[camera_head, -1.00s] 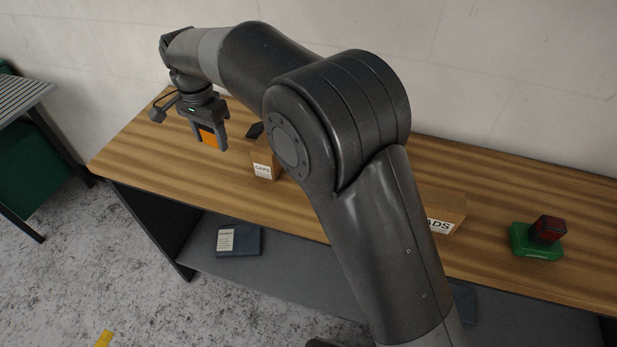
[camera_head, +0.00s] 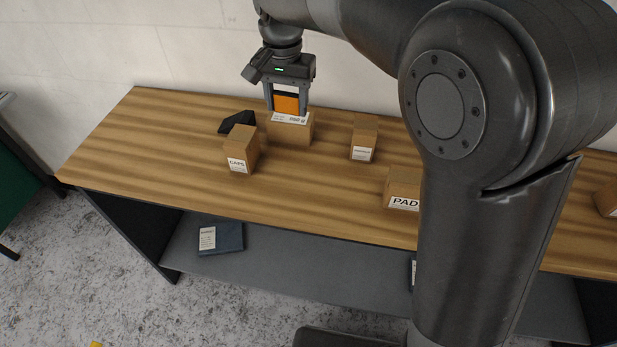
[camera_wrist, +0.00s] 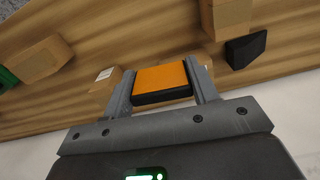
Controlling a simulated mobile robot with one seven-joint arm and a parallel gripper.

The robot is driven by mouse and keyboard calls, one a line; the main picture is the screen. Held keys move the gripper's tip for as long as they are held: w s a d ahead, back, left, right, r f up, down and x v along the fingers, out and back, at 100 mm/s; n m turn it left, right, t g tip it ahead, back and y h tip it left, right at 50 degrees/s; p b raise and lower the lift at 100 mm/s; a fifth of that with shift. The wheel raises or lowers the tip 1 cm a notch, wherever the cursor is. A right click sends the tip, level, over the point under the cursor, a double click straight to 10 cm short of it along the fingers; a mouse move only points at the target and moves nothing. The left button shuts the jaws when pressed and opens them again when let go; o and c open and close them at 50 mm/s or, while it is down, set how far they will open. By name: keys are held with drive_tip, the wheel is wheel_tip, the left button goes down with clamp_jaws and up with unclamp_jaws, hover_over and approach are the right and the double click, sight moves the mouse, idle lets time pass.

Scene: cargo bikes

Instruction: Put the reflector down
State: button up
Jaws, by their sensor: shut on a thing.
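My gripper (camera_head: 287,97) is shut on the orange reflector (camera_head: 288,104), which has a black edge. In the head view it hangs over the back of the wooden bench, in front of or above a cardboard box with a white label (camera_head: 290,131). I cannot tell whether the reflector touches that box. In the wrist view the reflector (camera_wrist: 162,78) sits between the two fingers (camera_wrist: 163,88), orange face showing, with part of the box behind it.
The bench (camera_head: 180,150) also holds a CAPS box (camera_head: 241,152), a black wedge-shaped thing (camera_head: 238,122), a small labelled box (camera_head: 364,139) and a PAD-labelled box (camera_head: 403,190). Bare wood lies at the left end and front. A wall stands behind.

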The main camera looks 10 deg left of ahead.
drive_tip(key=s+d+f+n, duration=0.1)
drive_tip(key=s+d, duration=0.2)
drive_tip(key=d, duration=1.4)
hover_over(308, 179)
wheel_tip(308, 179, down, 12)
drive_tip(key=shift+f, duration=2.2)
drive_tip(key=shift+f, duration=0.15)
drive_tip(key=o, duration=1)
